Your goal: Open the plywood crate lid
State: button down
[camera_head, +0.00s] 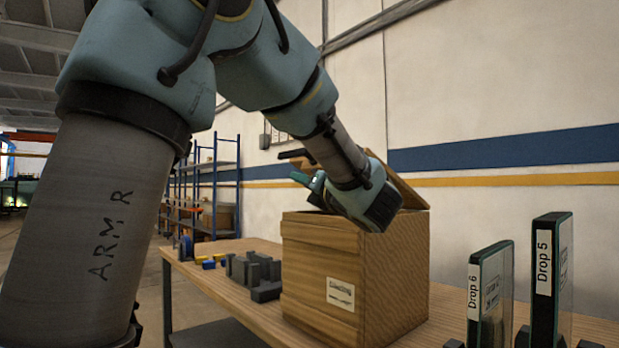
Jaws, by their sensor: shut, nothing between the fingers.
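The plywood crate (350,275) stands on the table with a white label on its front. Its lid (408,194) is raised at a slant, higher at the left and low at the right edge of the crate. A dark piece, apparently the lid's handle, sticks out at the raised left end. My gripper (302,179) is over the crate's opening, just below the raised end of the lid, with its fingers shut and empty. My wrist hides the middle of the lid and much of the opening. I cannot tell whether the fingers touch the lid.
The wooden table (225,258) carries several dark blocks (255,272) left of the crate. Two upright panels, Drop 6 (490,293) and Drop 5 (552,275), stand at the right. Blue shelving (215,185) and a wall are behind.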

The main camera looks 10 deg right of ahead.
jog(key=shift+w+d+r+p, duration=0.2)
jog(key=shift+w+r+p, duration=1.15)
jog(key=shift+w+r, duration=0.95)
